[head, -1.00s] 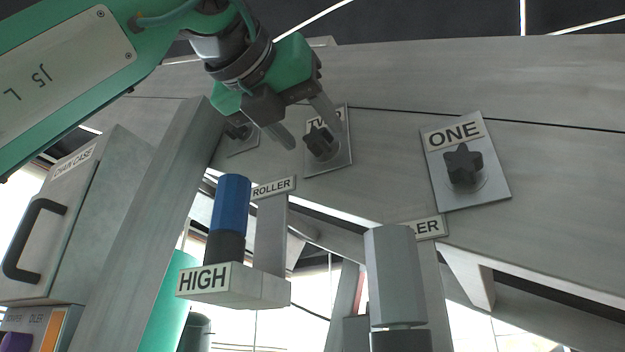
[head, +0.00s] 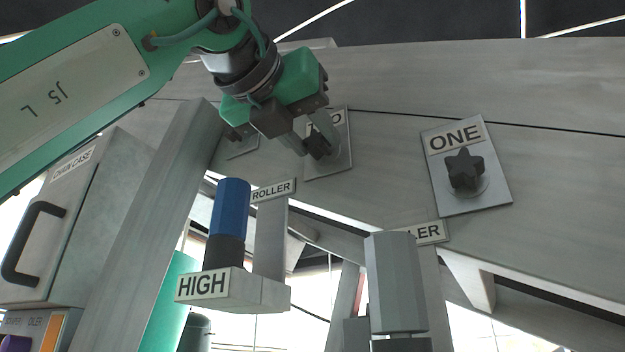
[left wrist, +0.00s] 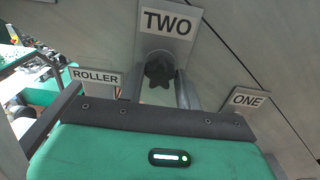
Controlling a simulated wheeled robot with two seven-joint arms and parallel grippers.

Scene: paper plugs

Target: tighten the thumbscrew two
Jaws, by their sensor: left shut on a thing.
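Thumbscrew two is a dark star-shaped knob (head: 318,148) on a grey plate, partly hidden by my left gripper in the head view. In the left wrist view the knob (left wrist: 160,70) sits below the TWO label (left wrist: 167,22), between my two fingers. My left gripper (head: 316,144) is at the knob, with a finger on each side, shut on it; it also shows in the left wrist view (left wrist: 160,88). My right gripper is not in view.
Thumbscrew one (head: 465,170) is on its plate to the right. Below are a blue-topped handle (head: 231,208) over a HIGH block (head: 232,286), a ROLLER sign (head: 273,190) and a grey eight-sided post (head: 395,280). A chain case (head: 60,215) with a handle stands at left.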

